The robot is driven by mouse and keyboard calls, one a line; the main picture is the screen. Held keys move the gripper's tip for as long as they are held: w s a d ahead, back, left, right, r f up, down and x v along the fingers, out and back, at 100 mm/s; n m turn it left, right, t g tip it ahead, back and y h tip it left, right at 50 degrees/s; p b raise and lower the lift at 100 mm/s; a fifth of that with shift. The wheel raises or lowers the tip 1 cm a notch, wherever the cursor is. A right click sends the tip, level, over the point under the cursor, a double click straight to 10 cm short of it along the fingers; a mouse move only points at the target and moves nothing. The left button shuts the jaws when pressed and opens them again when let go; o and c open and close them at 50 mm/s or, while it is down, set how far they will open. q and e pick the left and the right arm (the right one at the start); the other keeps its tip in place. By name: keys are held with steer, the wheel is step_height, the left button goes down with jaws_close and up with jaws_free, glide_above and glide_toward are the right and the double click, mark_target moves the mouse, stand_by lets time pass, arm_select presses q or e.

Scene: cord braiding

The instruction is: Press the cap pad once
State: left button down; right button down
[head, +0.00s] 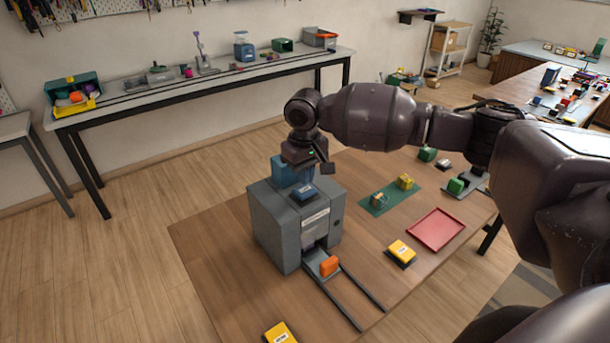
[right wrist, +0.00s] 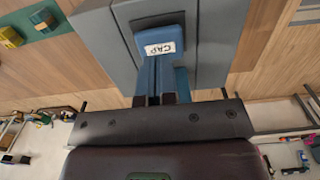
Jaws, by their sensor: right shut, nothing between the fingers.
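The cap pad is a dark blue pad (head: 304,193) with a white label on top of the grey machine (head: 278,232). In the right wrist view its label (right wrist: 160,48) reads CAP. A brighter blue upright part (head: 290,170) stands behind the pad, and it also shows in the right wrist view (right wrist: 152,76). My right gripper (head: 307,160) is over the machine top, close to the blue part. In the right wrist view its shut, empty fingertips (right wrist: 155,98) are near the blue part, apart from the CAP label. I cannot tell whether they touch the blue part. My left gripper is out of view.
An orange block (head: 329,266) sits at the machine's front opening, between two dark rails. A yellow labelled pad (head: 402,251), a red tray (head: 437,230) and a green mat (head: 376,207) lie to the right. Another yellow pad (head: 280,333) is at the front. The table's left part is clear.

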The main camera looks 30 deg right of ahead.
mark_target(305, 189)
steer(key=shift+s+f, duration=0.1)
steer(key=shift+f, duration=0.6)
steer(key=shift+f+p, duration=0.3)
steer(key=shift+f, duration=0.5)
step_height(305, 189, up, 3)
steer(key=p, duration=0.4)
steer(key=shift+f, duration=0.1)
steer(key=shift+r, duration=2.1)
